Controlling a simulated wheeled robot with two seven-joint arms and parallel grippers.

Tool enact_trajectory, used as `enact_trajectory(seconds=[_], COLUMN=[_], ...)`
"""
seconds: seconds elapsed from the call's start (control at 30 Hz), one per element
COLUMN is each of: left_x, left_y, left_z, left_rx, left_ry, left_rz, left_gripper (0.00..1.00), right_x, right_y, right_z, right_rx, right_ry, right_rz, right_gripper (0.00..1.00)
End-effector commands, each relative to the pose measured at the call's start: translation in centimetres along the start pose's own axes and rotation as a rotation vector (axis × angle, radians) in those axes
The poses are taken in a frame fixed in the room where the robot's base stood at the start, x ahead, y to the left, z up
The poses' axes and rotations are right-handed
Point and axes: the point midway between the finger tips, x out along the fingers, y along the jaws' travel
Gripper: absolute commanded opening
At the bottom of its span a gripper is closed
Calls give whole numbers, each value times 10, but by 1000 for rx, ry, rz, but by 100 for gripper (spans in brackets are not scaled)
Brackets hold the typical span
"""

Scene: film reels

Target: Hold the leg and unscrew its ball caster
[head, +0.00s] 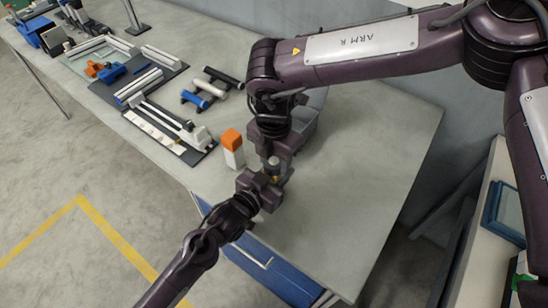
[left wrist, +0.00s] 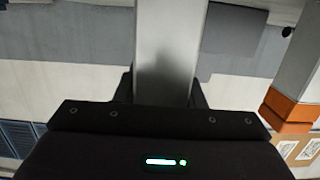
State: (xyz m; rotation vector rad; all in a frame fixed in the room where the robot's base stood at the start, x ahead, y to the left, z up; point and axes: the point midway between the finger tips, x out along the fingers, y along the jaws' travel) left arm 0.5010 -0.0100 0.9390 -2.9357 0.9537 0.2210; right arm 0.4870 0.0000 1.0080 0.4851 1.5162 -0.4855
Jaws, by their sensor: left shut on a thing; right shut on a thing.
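My left gripper (head: 264,187) comes in from the lower left and is shut on the leg. In the left wrist view the leg (left wrist: 163,45) is a smooth grey metal bar between the jaws. My right gripper (head: 276,154) points down from above, right beside the left one. It is shut on a small brass-coloured piece (head: 274,166), seemingly the ball caster, at the end of the leg. The grippers hide most of the leg and caster in the head view, so the thread between them cannot be seen.
A white block with an orange top (head: 231,139) stands just left of the grippers. A grey bin (head: 306,118) is partly hidden behind my right arm. The table's right side (head: 375,150) is clear.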

Motion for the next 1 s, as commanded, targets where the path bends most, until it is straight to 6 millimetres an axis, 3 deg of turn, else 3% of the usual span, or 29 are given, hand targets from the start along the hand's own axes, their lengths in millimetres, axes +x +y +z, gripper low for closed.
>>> enact_trajectory(seconds=[0.4,0.77,0.8,0.93,1.0], left_x=[0,0,0,0,0], left_y=[0,0,0,0,0], left_z=[-1,-1,-1,-1,-1], left_rx=[0,0,0,0,0], left_ry=[1,1,1,1,1], left_rz=[-1,-1,-1,-1,-1], left_gripper=[0,0,0,0,0], right_x=[-1,-1,-1,-1,-1], right_y=[0,0,0,0,0], right_z=[0,0,0,0,0], right_rx=[-537,-586,-586,-585,-585], right_ry=[0,0,0,0,0], right_rz=[-1,-1,-1,-1,-1], right_gripper=[17,17,50,66,66])
